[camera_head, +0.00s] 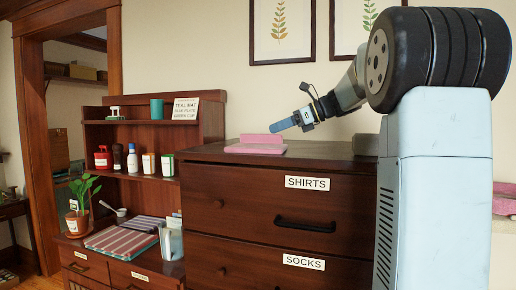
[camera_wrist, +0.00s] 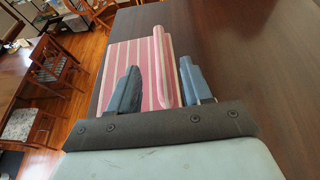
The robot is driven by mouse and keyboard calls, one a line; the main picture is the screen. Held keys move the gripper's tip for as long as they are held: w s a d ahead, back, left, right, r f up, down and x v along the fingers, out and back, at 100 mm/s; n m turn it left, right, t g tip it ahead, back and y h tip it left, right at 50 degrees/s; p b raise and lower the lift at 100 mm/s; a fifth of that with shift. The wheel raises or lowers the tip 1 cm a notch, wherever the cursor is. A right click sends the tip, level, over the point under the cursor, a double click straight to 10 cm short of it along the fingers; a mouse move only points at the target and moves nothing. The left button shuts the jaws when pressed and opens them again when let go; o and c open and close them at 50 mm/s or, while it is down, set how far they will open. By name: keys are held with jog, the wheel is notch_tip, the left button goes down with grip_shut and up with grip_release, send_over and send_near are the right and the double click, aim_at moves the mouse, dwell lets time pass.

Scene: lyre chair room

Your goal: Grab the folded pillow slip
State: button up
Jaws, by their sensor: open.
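The folded pillow slip (camera_head: 256,149) is pink and lies on top of the dark wooden dresser, near its left end. In the wrist view the slip (camera_wrist: 118,62) shows pink and white stripes, with a raised ridge standing along one side. My gripper (camera_head: 274,128) is just above and to the right of the slip in the head view, reaching down toward the left. In the wrist view my gripper (camera_wrist: 160,68) is open, with one blue finger on each side of the ridge. Whether the fingers touch the cloth cannot be told.
The dresser (camera_head: 270,205) has drawers labelled SHIRTS and SOCKS. A shelf unit (camera_head: 150,128) with bottles and boxes stands to its left, with a striped cloth (camera_head: 122,238) and a potted plant (camera_head: 80,205) below. The dresser top right of the slip is clear in the wrist view.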

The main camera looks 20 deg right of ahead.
aim_at(257, 143)
jog(key=shift+x, duration=2.6)
jog(key=shift+d, duration=0.1)
jog(key=shift+c, duration=0.2)
grip_shut()
